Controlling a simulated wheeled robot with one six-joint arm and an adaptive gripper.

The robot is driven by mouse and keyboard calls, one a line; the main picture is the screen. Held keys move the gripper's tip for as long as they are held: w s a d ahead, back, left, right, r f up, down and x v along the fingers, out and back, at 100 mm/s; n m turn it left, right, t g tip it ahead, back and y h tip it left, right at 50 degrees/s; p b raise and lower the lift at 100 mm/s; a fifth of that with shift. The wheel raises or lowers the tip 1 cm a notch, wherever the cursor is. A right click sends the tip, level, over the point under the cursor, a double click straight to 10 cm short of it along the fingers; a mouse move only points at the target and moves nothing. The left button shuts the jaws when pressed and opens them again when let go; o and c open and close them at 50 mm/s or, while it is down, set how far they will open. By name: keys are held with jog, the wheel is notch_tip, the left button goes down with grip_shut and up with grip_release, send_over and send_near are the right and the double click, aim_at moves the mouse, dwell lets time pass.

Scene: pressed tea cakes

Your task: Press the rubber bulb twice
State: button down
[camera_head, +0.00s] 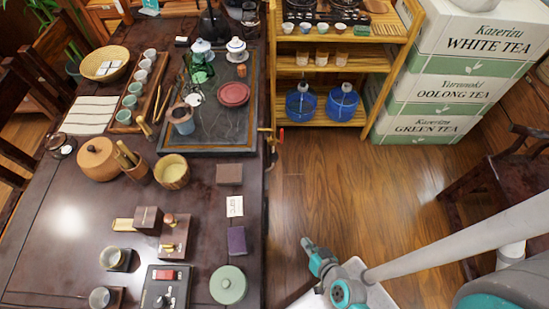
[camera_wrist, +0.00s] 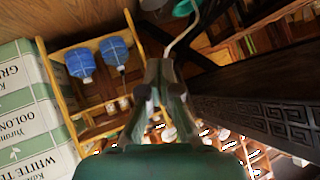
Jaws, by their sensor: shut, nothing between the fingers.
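I cannot surely make out a rubber bulb. A small orange-red piece (camera_head: 281,135) with a brass-coloured part sticks out from the right edge of the dark table (camera_head: 60,235); it is too small to tell if it is the bulb. My gripper (camera_head: 307,243) is over the floor, right of the table and apart from that piece. In the wrist view my gripper (camera_wrist: 162,66) has its fingers together with nothing between them. That view is upside down.
A wooden shelf (camera_head: 345,62) with two blue bottles stands behind, beside stacked tea boxes (camera_head: 445,90). Cups, a black tray and small boxes crowd the table. A dark chair (camera_head: 500,185) stands at the right. The floor (camera_head: 370,190) between is clear. The carved table side (camera_wrist: 265,115) is close in the wrist view.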

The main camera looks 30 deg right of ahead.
aim_at(276, 156)
jog(key=w+d+f+m+y, duration=0.1)
jog(key=w+d+f, duration=0.2)
jog(key=w, duration=0.4)
jog(key=w+d+f+m+y, duration=0.1)
jog(key=w+d+f+y, duration=0.1)
jog(key=w+d+f, duration=0.35)
jog(key=w+d+r+t, duration=0.2)
jog(key=w+d+r, duration=0.2)
jog(key=w+d, duration=0.2)
jog(key=w+d+r+m+t+y, duration=0.1)
jog(key=w+d+r+t, duration=0.1)
jog(key=w+d+r, duration=0.3)
jog(key=shift+w+d+y, duration=0.3)
jog(key=shift+w+d, duration=0.8)
jog(key=w+a, duration=0.4)
jog(key=a, duration=0.3)
jog(key=shift+w+a, duration=0.2)
jog(key=shift+w, duration=0.2)
jog(key=shift+w+a, duration=0.1)
jog(key=shift+a, duration=0.05)
jog(key=shift+w+a, duration=0.15)
jog(key=shift+a, duration=0.05)
